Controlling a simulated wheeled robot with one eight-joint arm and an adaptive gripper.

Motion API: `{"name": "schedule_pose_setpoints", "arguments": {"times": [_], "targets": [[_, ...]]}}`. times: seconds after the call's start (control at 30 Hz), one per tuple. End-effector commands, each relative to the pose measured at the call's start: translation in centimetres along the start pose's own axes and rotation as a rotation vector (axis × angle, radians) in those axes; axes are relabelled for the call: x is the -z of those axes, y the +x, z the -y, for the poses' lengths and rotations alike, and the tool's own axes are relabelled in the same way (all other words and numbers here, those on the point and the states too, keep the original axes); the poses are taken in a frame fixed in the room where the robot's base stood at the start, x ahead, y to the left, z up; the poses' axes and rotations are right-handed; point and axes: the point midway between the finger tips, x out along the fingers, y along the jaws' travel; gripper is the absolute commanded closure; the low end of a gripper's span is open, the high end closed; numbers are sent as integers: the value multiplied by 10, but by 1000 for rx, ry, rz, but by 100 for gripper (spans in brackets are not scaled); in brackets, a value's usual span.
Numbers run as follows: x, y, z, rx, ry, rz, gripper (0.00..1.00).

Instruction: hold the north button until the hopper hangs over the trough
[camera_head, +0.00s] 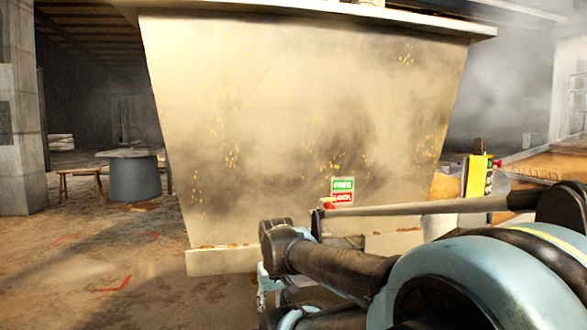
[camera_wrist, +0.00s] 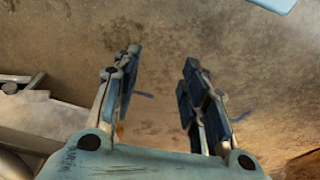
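The hopper (camera_head: 300,110) is a large pale tapered box that fills the middle of the head view, with its lower lip close above the floor. A yellow control box (camera_head: 475,177) with a column of dark buttons hangs to its right; I cannot tell which button is north. My gripper (camera_wrist: 160,64) is open and empty in the wrist view, its two dark-padded fingers apart over bare brown ground. It touches no button there. In the head view my arm hides most of it. I cannot clearly make out the trough.
A green and red FREE/LOCK sign (camera_head: 343,190) is on the hopper's lower front, with a red-ended lever (camera_head: 328,203) beside it. A wooden-edged structure (camera_head: 545,163) stands at right. A round table (camera_head: 134,175) and a stool (camera_head: 80,184) are at left. The left floor is open.

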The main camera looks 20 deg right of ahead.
Motion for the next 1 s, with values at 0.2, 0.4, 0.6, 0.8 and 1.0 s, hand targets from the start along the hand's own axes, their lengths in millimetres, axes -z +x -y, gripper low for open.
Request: {"name": "schedule_pose_setpoints", "arguments": {"times": [0.2, 0.4, 0.6, 0.8, 1.0], "targets": [[0, 0, 0, 0, 0, 0, 94], [0, 0, 0, 0, 0, 0, 100], [0, 0, 0, 0, 0, 0, 100], [0, 0, 0, 0, 0, 0, 100], [0, 0, 0, 0, 0, 0, 100]]}}
